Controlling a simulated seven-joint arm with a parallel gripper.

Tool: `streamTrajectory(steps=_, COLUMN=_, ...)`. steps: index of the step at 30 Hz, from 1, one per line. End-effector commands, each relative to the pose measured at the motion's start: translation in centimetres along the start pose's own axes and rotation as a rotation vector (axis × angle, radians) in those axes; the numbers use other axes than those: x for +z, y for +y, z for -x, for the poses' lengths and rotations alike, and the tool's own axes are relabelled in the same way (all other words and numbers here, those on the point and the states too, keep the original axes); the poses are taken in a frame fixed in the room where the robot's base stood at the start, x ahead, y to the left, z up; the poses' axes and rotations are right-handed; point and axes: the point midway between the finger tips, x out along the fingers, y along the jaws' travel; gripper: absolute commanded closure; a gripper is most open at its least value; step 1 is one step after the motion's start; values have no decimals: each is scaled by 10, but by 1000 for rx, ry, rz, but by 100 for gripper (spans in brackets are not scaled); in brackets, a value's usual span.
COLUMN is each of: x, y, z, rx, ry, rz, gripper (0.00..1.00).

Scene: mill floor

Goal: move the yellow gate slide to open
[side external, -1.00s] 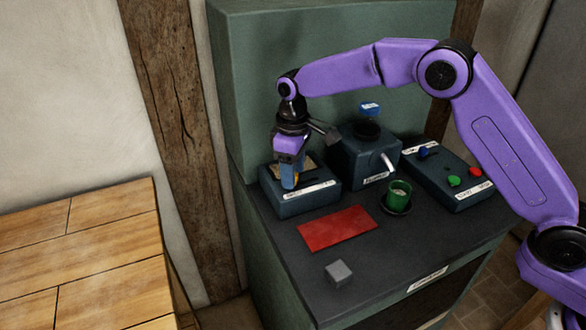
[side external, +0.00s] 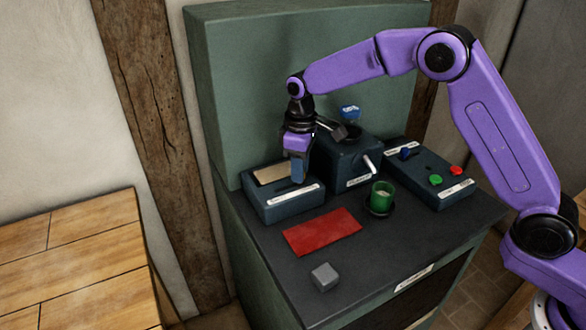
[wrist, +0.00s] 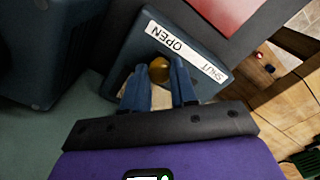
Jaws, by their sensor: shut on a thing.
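The yellow gate slide shows as a round yellow knob (wrist: 160,68) in the wrist view, between the fingertips of my gripper (wrist: 161,76). It stands on a dark blue gate box (wrist: 122,55), beside the OPEN end of the white label (wrist: 184,52); the word SHUT is at the label's other end. In the side view my gripper (side external: 298,180) points down over the right part of the gate box (side external: 262,205). My fingers are shut on the knob and hide it in that view.
A dark box with a hopper (side external: 345,165) stands just right of my gripper. A red mat (side external: 320,232) and a grey cube (side external: 324,277) lie in front. A green panel rises behind.

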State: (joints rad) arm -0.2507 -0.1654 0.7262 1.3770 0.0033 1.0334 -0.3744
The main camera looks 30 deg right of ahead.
Motion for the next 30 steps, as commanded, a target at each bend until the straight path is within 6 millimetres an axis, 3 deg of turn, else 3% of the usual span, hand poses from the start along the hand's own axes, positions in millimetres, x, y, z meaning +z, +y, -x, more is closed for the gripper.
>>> streamTrajectory(steps=4, x=5, y=6, z=0, rx=2, ry=-11, rz=-7, gripper=100)
streamTrajectory(steps=5, x=5, y=6, z=0, rx=2, ry=-11, rz=-7, gripper=63)
streamTrajectory(steps=6, x=5, y=6, z=0, rx=2, ry=-11, rz=-8, gripper=50)
streamTrajectory(steps=7, x=5, y=6, z=0, rx=2, ry=-11, rz=-8, gripper=47)
streamTrajectory(steps=16, x=3, y=4, z=1, rx=1, ry=-7, rz=-4, gripper=47)
streamTrajectory(steps=20, x=2, y=3, z=10, rx=2, ry=-4, rz=-4, gripper=47)
streamTrajectory(steps=30, x=1, y=4, z=76, rx=4, ry=-1, rz=-4, gripper=47)
